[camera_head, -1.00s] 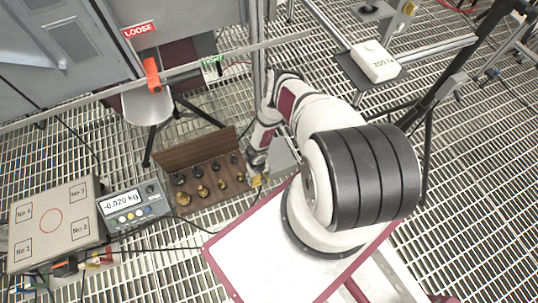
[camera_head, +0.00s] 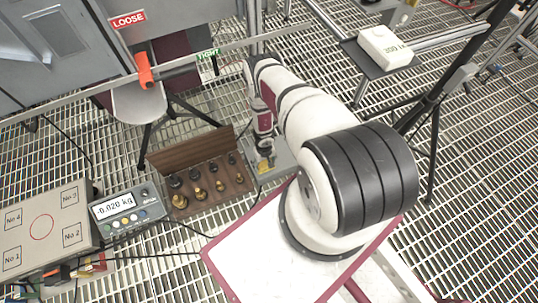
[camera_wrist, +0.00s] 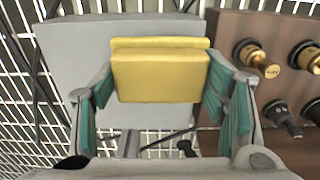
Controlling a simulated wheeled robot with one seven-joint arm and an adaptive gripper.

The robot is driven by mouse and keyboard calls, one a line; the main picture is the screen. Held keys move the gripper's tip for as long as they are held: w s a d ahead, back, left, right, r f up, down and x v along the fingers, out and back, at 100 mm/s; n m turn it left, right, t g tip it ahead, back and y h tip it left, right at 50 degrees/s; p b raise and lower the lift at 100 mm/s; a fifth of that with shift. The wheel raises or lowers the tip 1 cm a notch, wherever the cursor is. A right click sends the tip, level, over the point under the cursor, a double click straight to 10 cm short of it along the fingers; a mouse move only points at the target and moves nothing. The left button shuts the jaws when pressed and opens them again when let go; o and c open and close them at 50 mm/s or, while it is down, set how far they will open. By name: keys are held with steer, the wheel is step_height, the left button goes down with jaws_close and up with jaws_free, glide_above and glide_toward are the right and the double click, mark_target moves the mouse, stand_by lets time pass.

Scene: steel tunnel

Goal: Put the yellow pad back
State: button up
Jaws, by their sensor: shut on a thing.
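The yellow pad (camera_wrist: 160,75) is a small block between the two green-lined fingers of my gripper (camera_wrist: 165,95) in the wrist view. My gripper is shut on it. In the head view the yellow pad (camera_head: 264,165) shows as a small spot below the wrist, and my gripper (camera_head: 265,153) is just right of the wooden weight box. A flat grey plate (camera_wrist: 80,60) lies beyond and under the pad in the wrist view. I cannot tell whether the pad touches the plate.
The wooden box (camera_head: 188,154) with several brass and black weights stands close left of my gripper. The scale display (camera_head: 129,208) and weighing platform (camera_head: 20,252) are further left. A white 200 kg block (camera_head: 384,47) sits on a stand at upper right. Grating floor surrounds everything.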

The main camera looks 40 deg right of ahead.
steer(key=d+b, duration=0.1)
steer(key=w+d+b, duration=0.1)
steer(key=b, duration=0.1)
steer(key=shift+w+d+f, duration=0.15)
steer(key=shift+w+f, duration=0.1)
steer(key=shift+f, duration=0.1)
steer(key=shift+w+d+b, duration=0.35)
steer(key=shift+d+b, duration=0.05)
steer(key=shift+b, duration=0.7)
steer(key=b, duration=0.1)
steer(key=d+b, duration=0.1)
steer(key=b, duration=0.1)
steer(key=shift+w+d+f, duration=0.1)
steer(key=shift+w+d, duration=0.1)
steer(key=shift+w, duration=0.1)
steer(key=w+d+b, duration=0.1)
steer(key=d+b, duration=0.1)
steer(key=b, duration=0.1)
steer(key=shift+w+d, duration=0.1)
steer(key=shift+w, duration=0.05)
steer(key=shift+f+b, duration=1.25)
steer(key=shift+f, duration=0.4)
steer(key=shift+f, duration=0.1)
steer(key=o, duration=1)
